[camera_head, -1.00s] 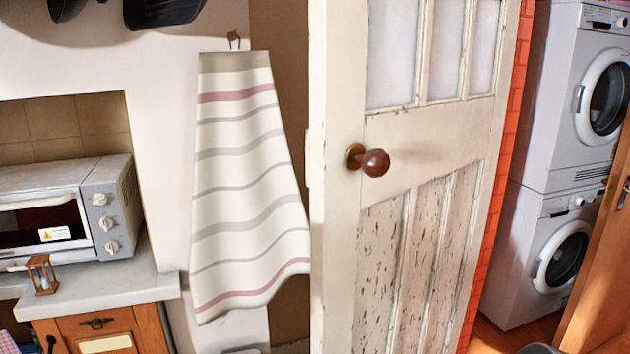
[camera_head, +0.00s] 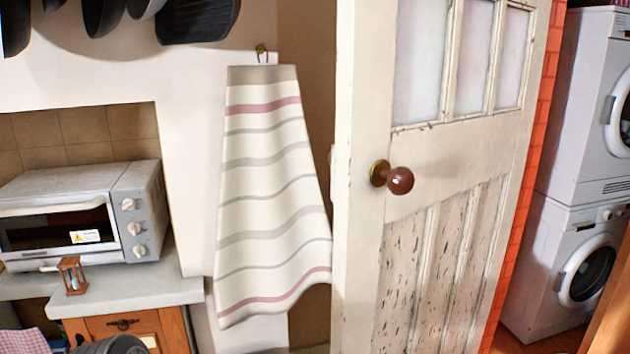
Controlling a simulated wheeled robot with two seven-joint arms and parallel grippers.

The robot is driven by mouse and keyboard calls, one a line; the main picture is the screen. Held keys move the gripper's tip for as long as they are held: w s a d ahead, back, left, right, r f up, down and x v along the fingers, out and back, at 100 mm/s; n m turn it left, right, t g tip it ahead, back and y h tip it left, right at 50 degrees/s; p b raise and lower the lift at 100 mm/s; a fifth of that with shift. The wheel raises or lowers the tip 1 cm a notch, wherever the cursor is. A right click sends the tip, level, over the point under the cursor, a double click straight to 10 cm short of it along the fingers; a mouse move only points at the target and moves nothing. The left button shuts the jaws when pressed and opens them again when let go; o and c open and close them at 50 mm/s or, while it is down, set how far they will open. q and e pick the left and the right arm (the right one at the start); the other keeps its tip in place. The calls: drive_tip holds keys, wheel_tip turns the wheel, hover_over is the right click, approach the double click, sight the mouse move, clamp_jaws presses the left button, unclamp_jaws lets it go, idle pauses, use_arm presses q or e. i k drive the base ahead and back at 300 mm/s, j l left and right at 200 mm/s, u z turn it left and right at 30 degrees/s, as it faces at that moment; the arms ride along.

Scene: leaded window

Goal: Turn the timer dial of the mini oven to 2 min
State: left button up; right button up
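The mini oven (camera_head: 75,215) stands on the counter in an alcove at the left of the head view. It is silver-grey with a dark glass door and a yellow-white warning label. Its right-hand panel carries three light knobs in a column: a top knob (camera_head: 129,204), a middle knob (camera_head: 134,229) and a bottom knob (camera_head: 139,251). Which one is the timer dial cannot be told, as the markings are too small to read. Neither gripper is clearly in view. A dark rounded shape shows at the bottom left edge, but I cannot tell what it is.
A small wooden hourglass (camera_head: 72,275) stands on the counter (camera_head: 165,285) in front of the oven. A striped towel (camera_head: 268,195) hangs right of it. A panelled door (camera_head: 430,180) stands in the middle right. Pans (camera_head: 198,18) hang above. Stacked laundry machines (camera_head: 570,240) are far right.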

sight(139, 250)
drive_tip(key=u, duration=1.35)
